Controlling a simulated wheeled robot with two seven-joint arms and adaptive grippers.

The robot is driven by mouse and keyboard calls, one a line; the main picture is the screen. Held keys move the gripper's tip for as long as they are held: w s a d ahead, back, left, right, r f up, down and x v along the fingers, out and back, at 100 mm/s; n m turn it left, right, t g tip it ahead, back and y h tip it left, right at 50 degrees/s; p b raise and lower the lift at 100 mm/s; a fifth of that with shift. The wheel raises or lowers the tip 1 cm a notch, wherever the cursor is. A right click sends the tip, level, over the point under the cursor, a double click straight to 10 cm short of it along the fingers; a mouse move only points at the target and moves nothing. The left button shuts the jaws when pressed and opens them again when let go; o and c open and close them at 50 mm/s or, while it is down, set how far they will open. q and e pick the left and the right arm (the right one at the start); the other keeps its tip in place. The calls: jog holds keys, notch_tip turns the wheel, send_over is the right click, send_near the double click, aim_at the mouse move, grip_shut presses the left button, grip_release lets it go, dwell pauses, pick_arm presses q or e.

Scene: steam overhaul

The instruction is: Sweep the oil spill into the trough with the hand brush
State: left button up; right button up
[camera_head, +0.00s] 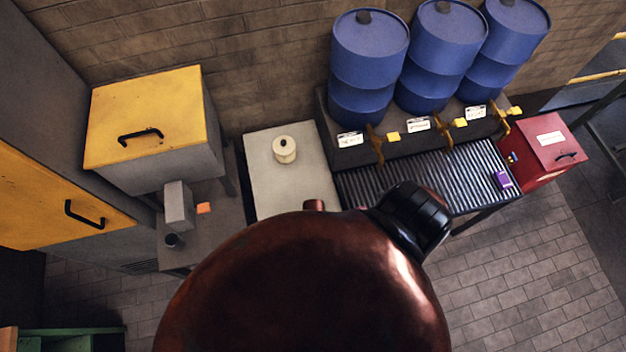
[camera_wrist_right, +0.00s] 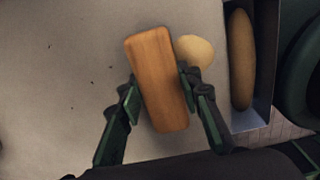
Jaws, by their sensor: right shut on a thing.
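In the right wrist view, the hand brush (camera_wrist_right: 157,80) shows as a wooden block seen from above; its bristles are hidden. My right gripper (camera_wrist_right: 156,88) is shut on it, one green-and-black finger on each long side. A pale yellow rounded patch or object (camera_wrist_right: 196,50) lies against the brush's right side; I cannot tell whether it is the oil. A grey metal trough (camera_wrist_right: 262,60) runs along the right edge of the pale surface, with a long tan rounded thing (camera_wrist_right: 241,60) in it. My left gripper is not identifiable in either view.
The pale tabletop (camera_wrist_right: 60,120) left of the brush is clear except for dark specks. In the head view, a large copper-brown rounded shape hides the lower middle. Behind it are a pale table (camera_head: 265,195), a roller conveyor (camera_head: 455,180), blue barrels (camera_head: 368,55) and a red box (camera_head: 545,150).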

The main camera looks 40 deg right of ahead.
jog(key=shift+s+a+f, duration=0.1)
jog(key=shift+s+a, duration=0.35)
jog(key=shift+s, duration=0.4)
jog(key=shift+s+a+f, duration=0.1)
jog(key=shift+s+a, duration=0.15)
jog(key=shift+s, duration=0.25)
jog(key=shift+s+a, duration=0.25)
jog(key=shift+s, duration=0.2)
jog(key=shift+s+a, duration=0.35)
jog(key=shift+s, duration=0.55)
jog(key=shift+s+a+r, duration=0.25)
jog(key=shift+s+a, duration=0.1)
jog(key=shift+s, duration=0.05)
jog(key=shift+w+r, duration=0.1)
jog(key=shift+r, duration=0.25)
notch_tip(320, 180, up, 6)
jog(key=shift+r, duration=0.2)
